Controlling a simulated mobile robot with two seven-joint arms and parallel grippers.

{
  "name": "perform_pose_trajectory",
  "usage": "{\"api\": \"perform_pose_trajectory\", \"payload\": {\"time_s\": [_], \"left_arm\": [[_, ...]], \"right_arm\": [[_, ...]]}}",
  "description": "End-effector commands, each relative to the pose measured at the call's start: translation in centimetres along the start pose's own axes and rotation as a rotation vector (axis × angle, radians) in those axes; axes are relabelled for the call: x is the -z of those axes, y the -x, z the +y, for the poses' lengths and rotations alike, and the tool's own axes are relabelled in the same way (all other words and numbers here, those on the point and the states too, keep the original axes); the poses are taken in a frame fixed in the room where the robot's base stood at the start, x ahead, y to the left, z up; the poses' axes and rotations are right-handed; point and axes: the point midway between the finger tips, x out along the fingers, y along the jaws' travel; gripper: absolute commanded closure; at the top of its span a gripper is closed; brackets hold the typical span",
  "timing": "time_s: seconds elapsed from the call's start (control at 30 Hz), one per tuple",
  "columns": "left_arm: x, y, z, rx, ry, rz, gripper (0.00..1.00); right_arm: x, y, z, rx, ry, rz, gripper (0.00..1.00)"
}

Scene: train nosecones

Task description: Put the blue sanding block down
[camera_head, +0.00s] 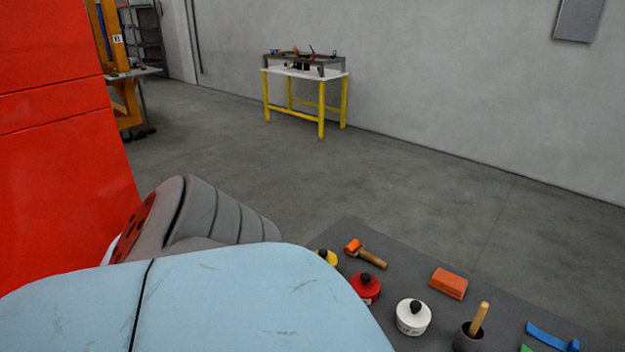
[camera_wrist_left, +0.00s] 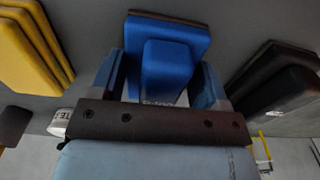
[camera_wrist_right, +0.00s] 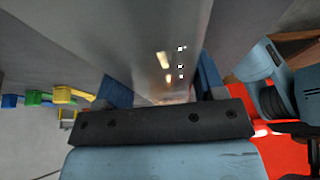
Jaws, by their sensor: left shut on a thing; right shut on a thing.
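The blue sanding block (camera_wrist_left: 168,62) is in the left wrist view, between the two fingers of my left gripper (camera_wrist_left: 158,88). The gripper is shut on it. A dark grey surface lies behind the block; I cannot tell whether the block touches it. My right gripper (camera_wrist_right: 163,90) is shut on a large glossy grey thing (camera_wrist_right: 150,50) with bright reflections, which fills the space between its fingers and runs up out of the picture. Neither gripper's fingers show in the head view, where a light blue arm part of mine covers the lower left.
Yellow blocks (camera_wrist_left: 30,40) and black blocks (camera_wrist_left: 275,85) flank the blue block. The head view shows a dark grey table (camera_head: 345,235) with an orange block (camera_head: 449,283), a hammer (camera_head: 366,254), a red can (camera_head: 366,290), a white can (camera_head: 412,318) and a cup (camera_head: 467,340).

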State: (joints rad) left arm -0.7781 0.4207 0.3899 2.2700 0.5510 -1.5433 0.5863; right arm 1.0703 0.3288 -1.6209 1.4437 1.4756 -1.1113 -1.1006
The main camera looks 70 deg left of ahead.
Motion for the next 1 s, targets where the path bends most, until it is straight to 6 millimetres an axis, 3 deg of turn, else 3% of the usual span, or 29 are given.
{"api": "perform_pose_trajectory", "payload": {"time_s": [0.03,0.07,0.17,0.57,1.0], "left_arm": [[0.0,-0.1,0.0,0.0,0.0,0.0,0.54],[0.0,-0.2,0.0,0.0,0.0,0.0,0.29],[0.0,-0.2,0.0,0.0,0.0,0.0,0.06],[0.1,0.8,0.0,-0.001,0.0,0.002,0.06],[0.0,9.5,0.0,0.0,-0.001,0.004,0.06]], "right_arm": [[0.0,0.1,0.0,-0.001,0.0,0.0,0.69],[0.0,0.1,0.0,-0.001,0.0,0.0,0.69],[0.0,0.1,0.0,-0.001,0.0,0.0,0.69],[0.0,0.1,0.0,-0.001,0.0,0.0,0.69],[0.0,0.0,0.0,-0.001,0.0,0.0,0.69]]}}
